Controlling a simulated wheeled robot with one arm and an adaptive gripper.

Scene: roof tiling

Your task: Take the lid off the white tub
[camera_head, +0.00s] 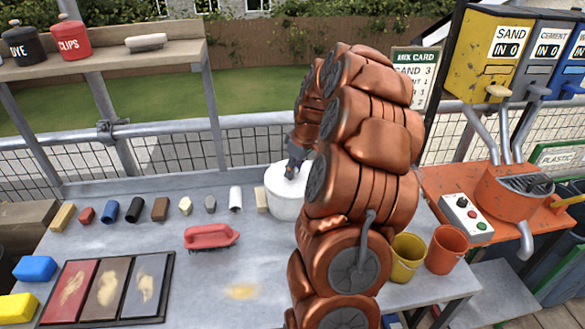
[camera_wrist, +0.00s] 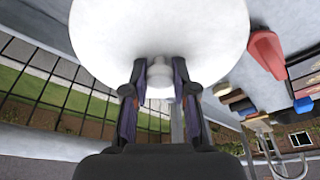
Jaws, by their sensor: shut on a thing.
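The white tub (camera_head: 284,206) stands on the grey table near the middle of the head view, partly hidden behind my arm. Its white lid (camera_head: 275,178) is on top of it, with no clear gap showing between them. In the wrist view the round lid (camera_wrist: 160,25) fills the top, with a small pale knob (camera_wrist: 160,76) at its near part. My gripper (camera_wrist: 160,83) has one finger on each side of the knob and is shut on it. In the head view my gripper (camera_head: 293,172) comes down onto the lid from above.
A red brush (camera_head: 210,237) lies left of the tub. A row of small coloured blocks (camera_head: 132,210) runs along the table's back. Yellow (camera_head: 407,258) and orange (camera_head: 446,250) buckets stand right of my arm. The table front has free room.

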